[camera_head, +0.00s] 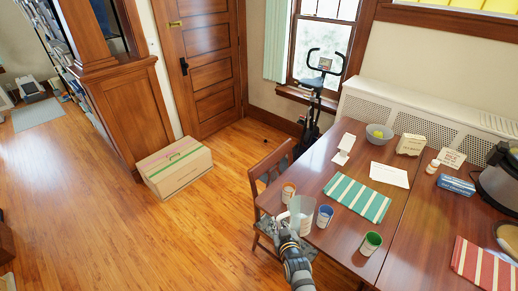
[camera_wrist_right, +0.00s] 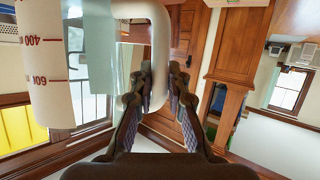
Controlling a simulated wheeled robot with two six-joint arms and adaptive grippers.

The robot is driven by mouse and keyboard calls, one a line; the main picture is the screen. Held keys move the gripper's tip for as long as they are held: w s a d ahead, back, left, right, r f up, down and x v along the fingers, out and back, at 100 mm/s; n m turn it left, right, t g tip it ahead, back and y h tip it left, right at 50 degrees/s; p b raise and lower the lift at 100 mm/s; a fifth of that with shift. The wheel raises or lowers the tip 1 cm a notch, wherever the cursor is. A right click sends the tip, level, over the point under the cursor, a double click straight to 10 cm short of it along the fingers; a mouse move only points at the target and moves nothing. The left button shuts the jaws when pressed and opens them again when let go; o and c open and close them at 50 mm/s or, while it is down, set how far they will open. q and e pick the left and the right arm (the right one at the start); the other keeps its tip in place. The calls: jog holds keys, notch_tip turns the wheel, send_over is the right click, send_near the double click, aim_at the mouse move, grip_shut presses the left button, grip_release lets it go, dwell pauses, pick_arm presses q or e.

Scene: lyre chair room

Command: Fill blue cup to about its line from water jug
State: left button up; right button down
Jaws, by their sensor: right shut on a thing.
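The water jug (camera_head: 302,210) is a clear, whitish vessel at the table's near left edge. In the right wrist view its wall (camera_wrist_right: 40,70) carries red marks and numbers. My right gripper (camera_head: 285,235) is shut on the jug's handle, which shows between the fingers in the wrist view (camera_wrist_right: 158,60). The blue cup (camera_head: 325,216) stands upright on the table just right of the jug. The cup's line and the water level cannot be made out. In the head view the jug looks roughly upright. My left gripper is not in view.
An orange-banded cup (camera_head: 288,191) stands behind the jug, and a green cup (camera_head: 371,243) stands to the right. A green striped mat (camera_head: 358,198) lies beyond the blue cup. A wooden chair (camera_head: 270,170) is tucked at the table's left edge. A bowl (camera_head: 379,134) is farther back.

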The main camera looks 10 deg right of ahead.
aim_at(284, 217)
jog(key=shift+m, duration=0.8)
jog(key=a, duration=0.6)
jog(key=shift+s+r, duration=0.2)
jog(key=shift+r, duration=0.15)
jog(key=d+b, duration=0.1)
jog(key=d, duration=0.1)
jog(key=w+d+m+y+b, duration=0.1)
jog(key=d, duration=0.2)
jog(key=d+m+b, duration=0.1)
jog(key=d, duration=0.1)
jog(key=shift+w+d+f+g+y+b, duration=0.3)
jog(key=shift+w+f+y+b, duration=0.05)
jog(key=shift+y, duration=0.05)
jog(key=shift+d+r+m+y, duration=0.3)
jog(key=shift+d+r, duration=0.15)
jog(key=shift+r, duration=0.05)
jog(key=shift+w, duration=0.1)
